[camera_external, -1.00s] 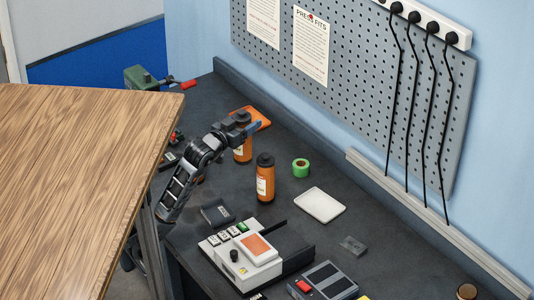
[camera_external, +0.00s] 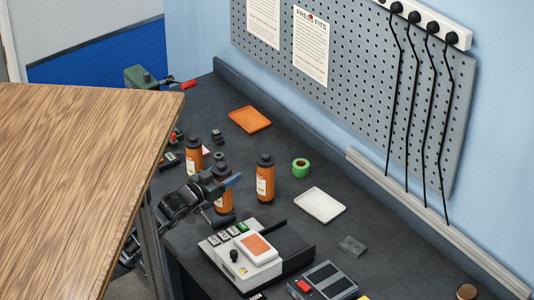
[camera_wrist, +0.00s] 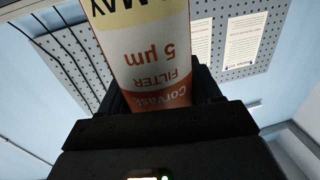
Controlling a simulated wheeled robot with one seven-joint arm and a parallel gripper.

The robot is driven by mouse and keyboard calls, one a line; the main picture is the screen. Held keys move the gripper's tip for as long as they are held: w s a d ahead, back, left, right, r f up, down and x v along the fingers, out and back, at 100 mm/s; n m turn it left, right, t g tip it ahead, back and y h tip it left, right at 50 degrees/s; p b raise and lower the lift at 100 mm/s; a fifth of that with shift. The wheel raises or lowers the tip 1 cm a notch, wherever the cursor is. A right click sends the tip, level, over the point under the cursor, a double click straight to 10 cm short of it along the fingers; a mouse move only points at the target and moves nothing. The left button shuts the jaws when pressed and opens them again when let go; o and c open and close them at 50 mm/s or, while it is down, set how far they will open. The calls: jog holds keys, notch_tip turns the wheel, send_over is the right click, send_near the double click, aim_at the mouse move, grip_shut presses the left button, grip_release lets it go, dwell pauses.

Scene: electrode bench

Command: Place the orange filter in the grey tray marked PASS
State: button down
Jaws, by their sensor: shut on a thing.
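My gripper (camera_external: 226,184) is shut on an orange filter (camera_external: 223,204), a bottle-shaped cartridge with a dark top. In the wrist view the filter (camera_wrist: 155,50) fills the space between the fingers, and its label reads Corvask FILTER 5 µm, upside down. In the external view the filter overlaps a small dark grey tray (camera_external: 207,216), which is partly hidden behind my gripper and the filter. I cannot tell whether the filter touches the tray. No PASS marking is legible. Two similar orange bottles stand upright, one to the left (camera_external: 194,157) and one to the right (camera_external: 265,180).
An orange tray (camera_external: 250,120) lies at the back and a white tray (camera_external: 320,205) at the right. A white device with buttons (camera_external: 245,262) stands in front of the grey tray. Green tape (camera_external: 300,168) sits near the wall. The bench between the orange tray and the bottles is mostly clear.

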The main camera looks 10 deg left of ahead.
jog(key=w+a+f, duration=0.3)
jog(key=w+f, duration=0.3)
jog(key=f, duration=0.2)
jog(key=shift+a+p, duration=0.35)
jog(key=shift+p, duration=0.05)
jog(key=shift+f, duration=0.1)
jog(key=shift+f, duration=0.15)
jog(key=shift+c, duration=1)
grip_release()
